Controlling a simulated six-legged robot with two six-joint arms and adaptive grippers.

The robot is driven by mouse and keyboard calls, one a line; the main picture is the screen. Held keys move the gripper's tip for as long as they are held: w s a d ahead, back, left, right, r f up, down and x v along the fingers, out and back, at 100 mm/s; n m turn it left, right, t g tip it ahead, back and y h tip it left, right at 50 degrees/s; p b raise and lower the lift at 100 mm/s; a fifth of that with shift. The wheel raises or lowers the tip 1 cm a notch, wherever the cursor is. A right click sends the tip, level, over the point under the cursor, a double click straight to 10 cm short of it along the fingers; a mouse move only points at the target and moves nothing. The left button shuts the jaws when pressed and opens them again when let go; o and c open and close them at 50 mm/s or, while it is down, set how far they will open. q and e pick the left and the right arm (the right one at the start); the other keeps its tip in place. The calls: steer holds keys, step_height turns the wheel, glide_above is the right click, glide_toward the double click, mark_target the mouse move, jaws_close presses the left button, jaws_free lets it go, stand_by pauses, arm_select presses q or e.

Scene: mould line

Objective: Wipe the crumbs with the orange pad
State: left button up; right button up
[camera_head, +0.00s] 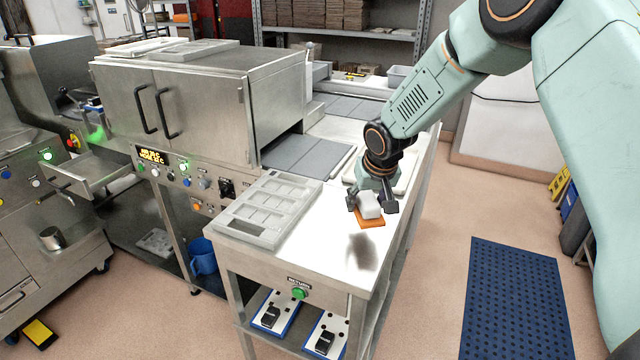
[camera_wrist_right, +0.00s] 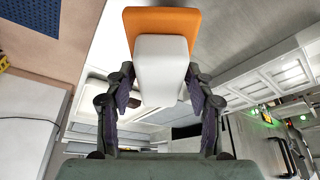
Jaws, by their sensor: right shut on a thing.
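The orange pad (camera_head: 370,222) has a white block-shaped handle (camera_head: 369,204). My right gripper (camera_head: 372,205) is shut on this handle, over the white table top (camera_head: 318,245). In the right wrist view the handle (camera_wrist_right: 162,75) sits between the two dark fingers (camera_wrist_right: 163,88), with the orange pad (camera_wrist_right: 161,18) beyond it. A dark, soft-edged patch lies on the table just in front of the pad; it looks like a shadow, so the pad seems to be held above the surface. I cannot make out crumbs. My left gripper is not in view.
A grey mould tray (camera_head: 268,208) lies on the table left of the pad. A steel oven cabinet (camera_head: 205,100) stands behind it. A return panel with a green button (camera_head: 299,293) is on the table's front. A blue mat (camera_head: 512,300) lies on the floor at right.

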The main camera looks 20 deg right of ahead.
steer(key=shift+s+d+r+p, duration=0.1)
steer(key=shift+s+r+p, duration=0.1)
steer(key=shift+r+p, duration=0.65)
steer(key=shift+s+r, duration=0.25)
steer(key=shift+r, duration=0.4)
steer(key=shift+w+f, duration=0.3)
steer(key=shift+w, duration=0.1)
steer(key=shift+s, duration=0.1)
